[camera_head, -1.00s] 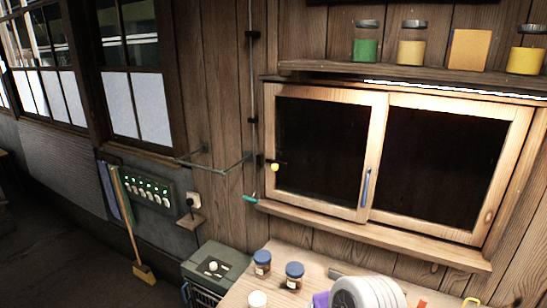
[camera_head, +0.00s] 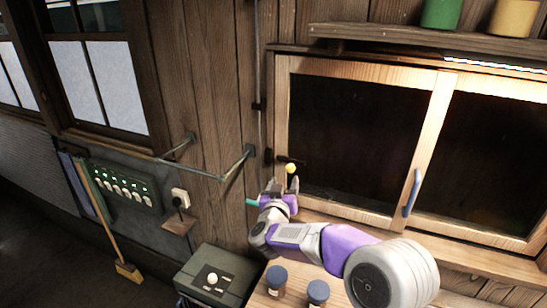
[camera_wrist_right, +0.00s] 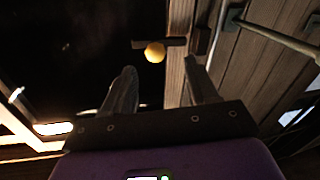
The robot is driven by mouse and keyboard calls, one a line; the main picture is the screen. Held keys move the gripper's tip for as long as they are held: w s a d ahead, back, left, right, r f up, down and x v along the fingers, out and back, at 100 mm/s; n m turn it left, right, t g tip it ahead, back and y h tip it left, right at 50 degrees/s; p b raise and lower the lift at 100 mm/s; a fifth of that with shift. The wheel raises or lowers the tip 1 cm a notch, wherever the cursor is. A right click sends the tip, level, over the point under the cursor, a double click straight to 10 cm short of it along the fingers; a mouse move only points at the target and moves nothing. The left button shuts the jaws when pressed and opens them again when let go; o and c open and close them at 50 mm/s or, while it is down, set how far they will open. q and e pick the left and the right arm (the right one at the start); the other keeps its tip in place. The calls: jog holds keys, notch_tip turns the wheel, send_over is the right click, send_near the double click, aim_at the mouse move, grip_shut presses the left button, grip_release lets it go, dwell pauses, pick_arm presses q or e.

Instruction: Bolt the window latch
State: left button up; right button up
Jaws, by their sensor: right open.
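The window latch is a dark bolt (camera_head: 284,160) with a yellow knob (camera_head: 291,169), at the left edge of the wood-framed sliding window (camera_head: 438,115). My right gripper (camera_head: 285,183) is open and empty, just below the knob in the head view. In the right wrist view the yellow knob (camera_wrist_right: 155,52) hangs from the dark bolt (camera_wrist_right: 150,42). It appears beyond the tips of my right gripper (camera_wrist_right: 160,76), between their lines, apparently untouched. My left gripper is not in view.
A metal rail (camera_head: 200,171) juts from the wall left of the latch. A teal handle (camera_head: 252,202) sits close to my right gripper. Blue-lidded jars (camera_head: 277,280) stand on the bench below. A blue handle (camera_head: 411,193) is on the window frame.

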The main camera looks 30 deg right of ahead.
aim_at(290, 170)
jog(key=shift+w+d+r, duration=0.2)
jog(key=shift+w+d, duration=0.2)
jog(key=shift+d, duration=0.05)
jog(key=shift+w+d+r+p, duration=0.15)
jog(key=shift+w+d+p, duration=0.1)
jog(key=shift+d, duration=0.2)
jog(key=shift+w+d+r+p, duration=0.1)
jog(key=shift+d+p, duration=0.15)
jog(key=shift+d, duration=0.2)
jog(key=shift+w+d+f, duration=0.15)
jog(key=shift+w+d, duration=0.2)
jog(key=shift+w, duration=0.3)
jog(key=shift+w+d+f, duration=0.1)
jog(key=shift+w+d, duration=0.2)
jog(key=shift+w, duration=0.3)
jog(key=shift+w+d+p, duration=0.2)
jog(key=shift+w+p, duration=0.1)
jog(key=shift+w, duration=0.05)
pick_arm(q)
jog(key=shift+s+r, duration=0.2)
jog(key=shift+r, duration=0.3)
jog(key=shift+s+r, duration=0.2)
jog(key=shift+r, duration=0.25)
pick_arm(e)
jog(key=shift+d, duration=0.1)
jog(key=shift+w, duration=0.1)
jog(key=c, duration=0.4)
grip_shut()
